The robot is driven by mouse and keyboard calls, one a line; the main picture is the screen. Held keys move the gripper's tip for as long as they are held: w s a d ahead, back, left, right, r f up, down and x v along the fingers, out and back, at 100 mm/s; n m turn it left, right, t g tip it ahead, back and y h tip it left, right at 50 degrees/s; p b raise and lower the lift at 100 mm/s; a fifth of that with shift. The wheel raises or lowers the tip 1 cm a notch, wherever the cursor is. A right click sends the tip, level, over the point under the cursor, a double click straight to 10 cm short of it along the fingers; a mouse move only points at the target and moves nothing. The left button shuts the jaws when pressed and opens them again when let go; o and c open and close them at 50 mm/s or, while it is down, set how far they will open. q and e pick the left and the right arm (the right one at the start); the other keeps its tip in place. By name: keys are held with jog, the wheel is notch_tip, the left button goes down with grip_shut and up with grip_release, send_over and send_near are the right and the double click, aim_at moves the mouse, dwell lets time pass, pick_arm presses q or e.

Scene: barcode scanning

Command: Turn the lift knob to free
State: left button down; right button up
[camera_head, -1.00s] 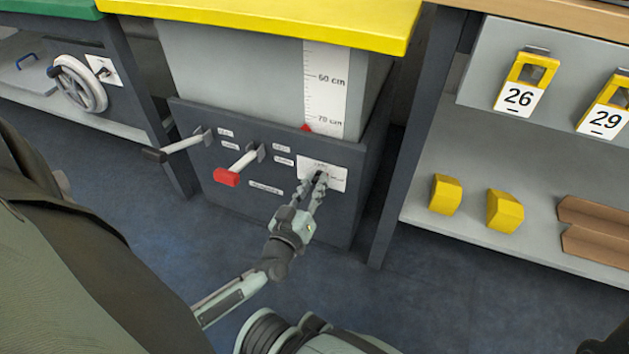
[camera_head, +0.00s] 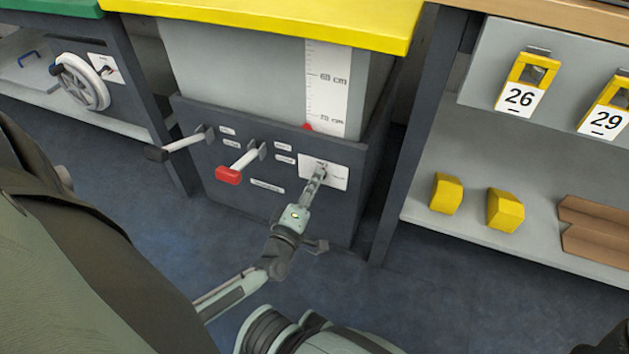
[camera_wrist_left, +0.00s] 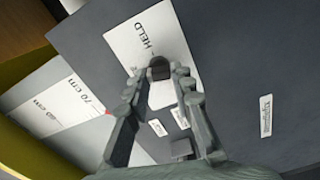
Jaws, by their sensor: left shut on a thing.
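The lift knob (camera_wrist_left: 160,66) is a small dark knob on a white label plate (camera_head: 335,172) at the right of the lift's dark front panel. My left gripper (camera_head: 318,177) reaches up to it from below. In the left wrist view its two fingertips (camera_wrist_left: 161,76) are shut on the knob, one on each side. The word HELD reads on the plate beside the knob; other lettering is hidden or too small. In the head view the fingers cover most of the knob, and I cannot tell its pointing direction.
A red-ended lever (camera_head: 229,175) and a black-ended lever (camera_head: 157,153) stick out left of the knob. The yellow lift top (camera_head: 290,24) overhangs above. A shelf with yellow blocks (camera_head: 446,193) stands right. Blue floor below is clear.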

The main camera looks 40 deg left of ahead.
pick_arm(q)
jog(key=shift+w+r+n, duration=0.1)
jog(key=shift+w+n, duration=0.1)
jog(key=shift+n, duration=1.1)
jog(key=c, duration=1.3)
grip_release()
jog(key=v, duration=0.7)
jog(key=shift+s, duration=0.3)
